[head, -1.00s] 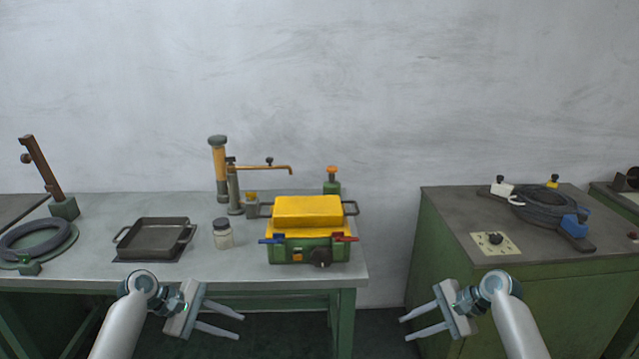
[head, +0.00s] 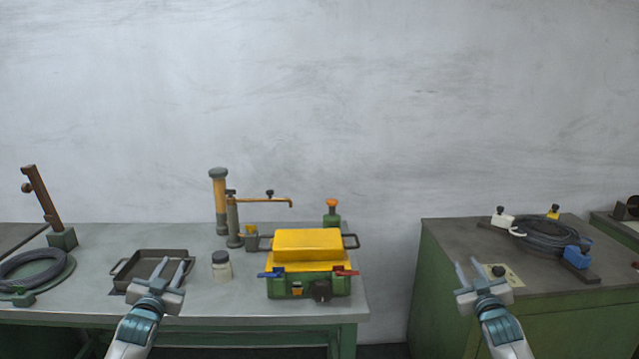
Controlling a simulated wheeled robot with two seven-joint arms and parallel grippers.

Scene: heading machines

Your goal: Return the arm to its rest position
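My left gripper (head: 174,268) points up and away in front of the left bench, overlapping the dark tray in the picture. Its two fingers are apart with nothing seen between them. My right gripper (head: 468,268) points up and away in front of the green cabinet's left part. Its fingers are also apart and empty. Both arms come in from the bottom edge, roughly mirrored.
The grey bench (head: 205,302) bears a dark tray (head: 150,262), a jar (head: 221,268), a yellow and green box (head: 308,265), a brass tap stand (head: 233,215) and a hose coil (head: 33,268). The green cabinet (head: 575,315) bears a cable coil (head: 548,235). A gap separates bench and cabinet.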

